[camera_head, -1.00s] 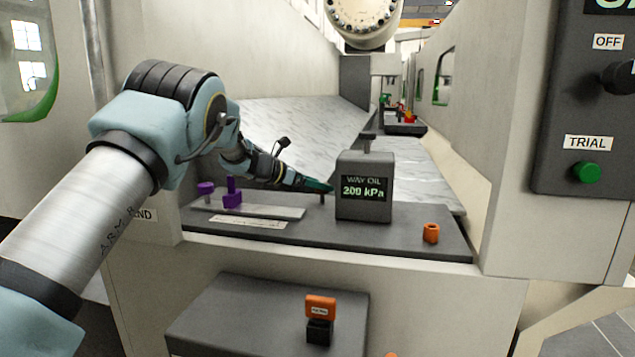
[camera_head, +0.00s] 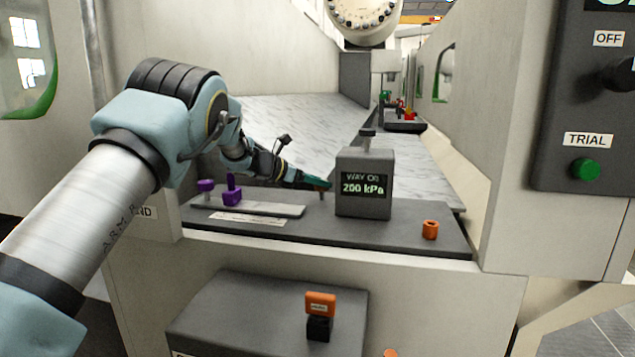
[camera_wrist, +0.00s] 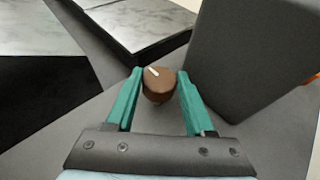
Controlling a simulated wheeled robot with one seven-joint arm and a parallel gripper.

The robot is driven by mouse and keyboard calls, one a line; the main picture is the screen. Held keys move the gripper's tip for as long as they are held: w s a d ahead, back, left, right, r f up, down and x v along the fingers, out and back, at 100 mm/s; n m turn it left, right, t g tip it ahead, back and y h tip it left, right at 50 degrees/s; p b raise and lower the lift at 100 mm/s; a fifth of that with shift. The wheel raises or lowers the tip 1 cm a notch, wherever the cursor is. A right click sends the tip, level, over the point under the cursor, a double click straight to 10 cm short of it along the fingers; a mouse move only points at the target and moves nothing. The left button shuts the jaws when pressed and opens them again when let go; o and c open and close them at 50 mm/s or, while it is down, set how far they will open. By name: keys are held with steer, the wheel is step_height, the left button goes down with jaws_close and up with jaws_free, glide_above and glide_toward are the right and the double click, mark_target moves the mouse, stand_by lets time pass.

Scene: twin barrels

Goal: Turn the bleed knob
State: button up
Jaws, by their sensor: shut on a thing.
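The bleed knob (camera_wrist: 158,86) is a brown, rounded knob with a white pointer mark on top, seen in the wrist view. My gripper (camera_wrist: 156,88) has its two green fingers on either side of the knob, shut on it. In the head view my gripper (camera_head: 320,184) reaches in from the left, just left of the grey way oil box (camera_head: 364,186). The box's display reads 200 kPa. The knob itself is mostly hidden by the fingers in the head view. In the wrist view the white mark points to the upper left.
The dark box side (camera_wrist: 250,60) stands close right of my gripper. Purple parts (camera_head: 231,195) stand on a light plate to the left. A panel with a green button (camera_head: 586,169) is far right.

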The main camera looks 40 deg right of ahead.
jaws_close()
steer(key=shift+w+r+m+g+y+p, duration=0.15)
steer(key=shift+m+g+p, duration=0.25)
steer(key=shift+p, duration=0.2)
steer(key=shift+r+m+g+y+p, duration=0.15)
steer(key=shift+m+g+p, duration=0.2)
steer(key=shift+p, duration=0.2)
steer(key=m+g+p, duration=0.1)
steer(key=m+g+y+p, duration=0.1)
steer(key=p, duration=0.1)
steer(key=shift+d+f+g, duration=0.1)
steer(key=shift+d+g, duration=0.15)
steer(key=shift+g, duration=0.1)
steer(key=shift+m+g+y+p, duration=0.3)
steer(key=shift+m+p, duration=0.1)
steer(key=shift+m, duration=0.05)
steer(key=shift+a+f, duration=0.1)
steer(key=shift+f, duration=0.05)
steer(key=o, duration=1.2)
jaws_free()
steer(key=shift+w, duration=0.1)
step_height(320, 180, up, 10)
steer(key=b, duration=0.1)
